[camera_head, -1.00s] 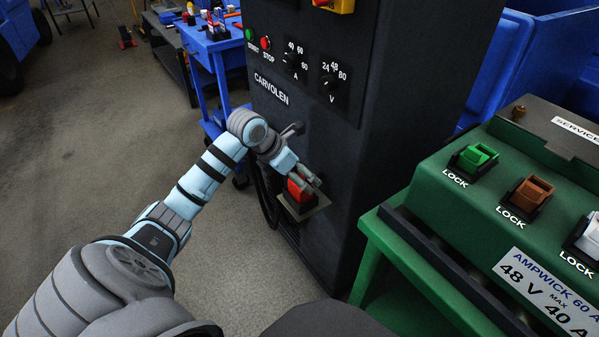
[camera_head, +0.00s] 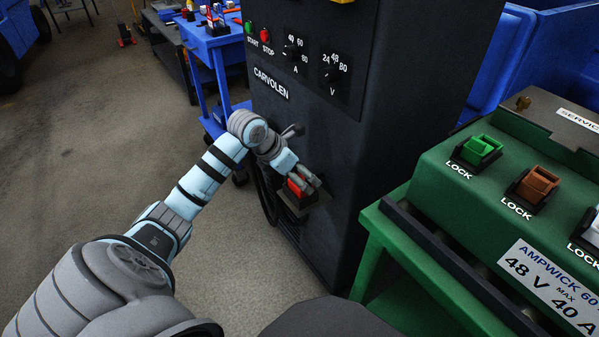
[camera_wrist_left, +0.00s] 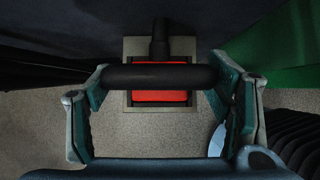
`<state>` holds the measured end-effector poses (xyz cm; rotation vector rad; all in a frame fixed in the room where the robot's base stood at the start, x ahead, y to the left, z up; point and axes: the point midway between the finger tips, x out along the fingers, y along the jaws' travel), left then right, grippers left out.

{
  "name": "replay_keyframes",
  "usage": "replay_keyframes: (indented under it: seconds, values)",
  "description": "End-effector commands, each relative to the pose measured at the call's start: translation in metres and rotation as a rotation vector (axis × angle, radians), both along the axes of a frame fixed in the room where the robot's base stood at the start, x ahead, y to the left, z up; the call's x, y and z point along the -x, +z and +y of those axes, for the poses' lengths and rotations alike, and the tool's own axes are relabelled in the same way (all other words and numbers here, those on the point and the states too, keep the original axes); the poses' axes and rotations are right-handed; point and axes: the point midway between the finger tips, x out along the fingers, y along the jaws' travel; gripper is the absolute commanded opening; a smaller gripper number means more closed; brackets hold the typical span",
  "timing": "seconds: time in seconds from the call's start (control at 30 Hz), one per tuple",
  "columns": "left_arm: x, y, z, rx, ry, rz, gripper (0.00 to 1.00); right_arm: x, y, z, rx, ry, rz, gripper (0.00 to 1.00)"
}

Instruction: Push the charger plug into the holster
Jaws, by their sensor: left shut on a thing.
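The charger plug (camera_head: 296,188) has a red body with a black cross handle. My left gripper (camera_head: 306,178) is shut on it, low on the front of the dark cabinet. In the left wrist view the black handle (camera_wrist_left: 160,76) spans between the two fingers (camera_wrist_left: 162,118), and the red body (camera_wrist_left: 160,96) shows below it. The holster (camera_head: 297,207) is a bracket under the plug. Its light plate (camera_wrist_left: 134,48) surrounds the red body in the wrist view. How deep the plug sits in it cannot be told. My right gripper is not in view.
The dark CARVOLEN cabinet (camera_head: 345,150) stands right behind the plug, with knobs and START and STOP buttons. A green battery unit (camera_head: 440,190) with LOCK switches is at the right. A blue cart (camera_head: 215,60) stands behind. The floor at left is clear.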

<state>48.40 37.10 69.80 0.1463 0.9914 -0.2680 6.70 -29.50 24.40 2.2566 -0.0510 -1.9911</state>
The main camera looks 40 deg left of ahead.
Motion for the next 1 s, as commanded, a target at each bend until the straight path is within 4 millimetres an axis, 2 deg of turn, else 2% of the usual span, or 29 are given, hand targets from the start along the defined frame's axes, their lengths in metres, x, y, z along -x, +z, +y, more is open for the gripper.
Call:
replay_keyframes:
  seconds: [0.03,0.17,0.57,0.67,0.9,1.0]
  values:
    - [0.0,0.0,0.0,0.0,0.0,-0.001,0.78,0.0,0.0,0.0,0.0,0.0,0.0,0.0]
    - [0.0,0.0,0.0,0.0,0.0,-0.001,0.96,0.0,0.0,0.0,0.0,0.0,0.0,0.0]
    - [0.003,0.005,0.002,-0.001,0.0,0.0,0.96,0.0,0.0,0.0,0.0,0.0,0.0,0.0]
    - [0.012,0.019,0.005,-0.006,0.0,-0.002,0.96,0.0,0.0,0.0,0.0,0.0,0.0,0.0]
    - [0.047,0.076,0.016,-0.01,0.0,0.0,0.96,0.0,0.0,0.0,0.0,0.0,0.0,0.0]
    - [0.057,0.091,0.019,-0.009,0.0,0.001,0.96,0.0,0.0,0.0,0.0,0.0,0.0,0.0]
